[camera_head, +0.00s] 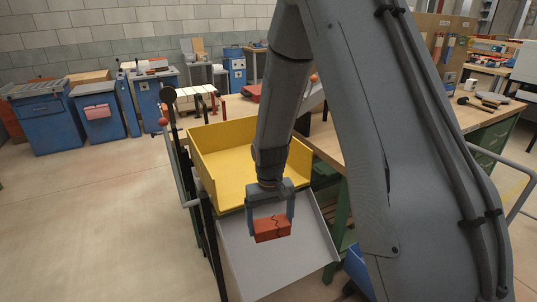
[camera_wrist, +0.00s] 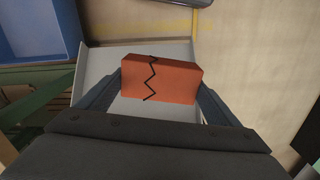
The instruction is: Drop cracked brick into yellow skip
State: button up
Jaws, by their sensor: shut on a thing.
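The cracked brick (camera_head: 272,229) is red-orange with a dark zigzag crack on its face. My gripper (camera_head: 271,218) is shut on it, one finger at each end. In the wrist view the brick (camera_wrist: 160,80) sits between the two fingers (camera_wrist: 160,92), with the crack near its middle. The yellow skip (camera_head: 231,180) is an open tray, behind and above the brick in the head view. In the head view the brick appears over a grey sloping tray (camera_head: 255,265) in front of the skip. That grey tray (camera_wrist: 90,70) also shows beneath the brick in the wrist view.
A wooden-topped workbench (camera_head: 325,140) stands right of the skip. Metal posts and a rail (camera_head: 185,180) run along the skip's left side. Blue cabinets (camera_head: 48,115) line the back left. The floor at left (camera_head: 90,220) is clear.

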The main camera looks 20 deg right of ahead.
aim_at(243, 161)
jog(key=i, duration=1)
